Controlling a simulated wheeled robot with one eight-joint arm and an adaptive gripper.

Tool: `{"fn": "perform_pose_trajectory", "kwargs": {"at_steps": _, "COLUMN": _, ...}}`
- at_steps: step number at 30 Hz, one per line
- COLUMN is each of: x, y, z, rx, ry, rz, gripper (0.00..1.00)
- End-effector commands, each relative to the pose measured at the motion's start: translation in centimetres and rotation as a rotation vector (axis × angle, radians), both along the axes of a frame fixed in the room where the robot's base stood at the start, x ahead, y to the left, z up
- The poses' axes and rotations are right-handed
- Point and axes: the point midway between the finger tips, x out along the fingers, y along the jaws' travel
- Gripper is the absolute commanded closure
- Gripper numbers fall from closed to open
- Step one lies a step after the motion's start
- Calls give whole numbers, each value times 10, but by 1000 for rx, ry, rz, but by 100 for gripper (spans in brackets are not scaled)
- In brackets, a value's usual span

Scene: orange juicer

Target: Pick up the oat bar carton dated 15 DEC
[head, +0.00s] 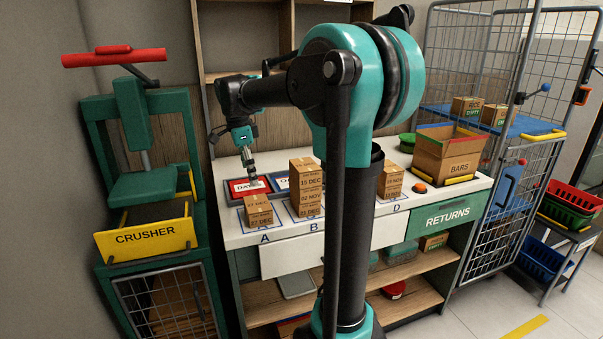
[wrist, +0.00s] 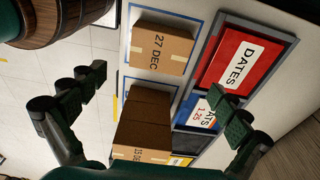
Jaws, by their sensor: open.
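The carton marked 15 DEC (head: 308,180) tops a stack of cartons on square B of the white counter, above one that reads 02 NOV (head: 309,197). In the wrist view the 15 DEC carton (wrist: 142,154) shows low in the middle, its date partly cut off. My gripper (head: 252,176) is left of the stack, above and behind the single 27 DEC carton (head: 258,209) on square A. In the wrist view my gripper (wrist: 157,84) is open and empty, its fingers wide apart, with the 27 DEC carton (wrist: 162,48) beyond them.
A red DATES sign (wrist: 230,60) and a partly hidden OATS sign (wrist: 213,112) lie behind the cartons. More cartons (head: 391,181) stand on square D. A BARS box (head: 449,155) is at the counter's right. The yellow-fronted crusher (head: 146,240) stands left. My arm hides square C.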

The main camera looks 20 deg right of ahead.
Motion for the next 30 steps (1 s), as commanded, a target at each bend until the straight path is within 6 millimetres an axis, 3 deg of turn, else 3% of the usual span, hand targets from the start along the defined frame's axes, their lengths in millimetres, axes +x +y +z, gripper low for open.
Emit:
{"fn": "perform_pose_trajectory", "kwargs": {"at_steps": 16, "x": 2, "y": -5, "z": 7, "rx": -11, "ry": -1, "rz": -1, "gripper": 0}}
{"fn": "perform_pose_trajectory", "kwargs": {"at_steps": 20, "x": 8, "y": -30, "z": 43, "rx": -70, "ry": -5, "rz": -1, "gripper": 0}}
{"fn": "perform_pose_trajectory", "kwargs": {"at_steps": 27, "x": 7, "y": -91, "z": 133, "rx": -220, "ry": -4, "rz": -1, "gripper": 0}}
{"fn": "perform_pose_trajectory", "kwargs": {"at_steps": 30, "x": 4, "y": -106, "z": 154, "rx": -256, "ry": -2, "rz": -1, "gripper": 0}}
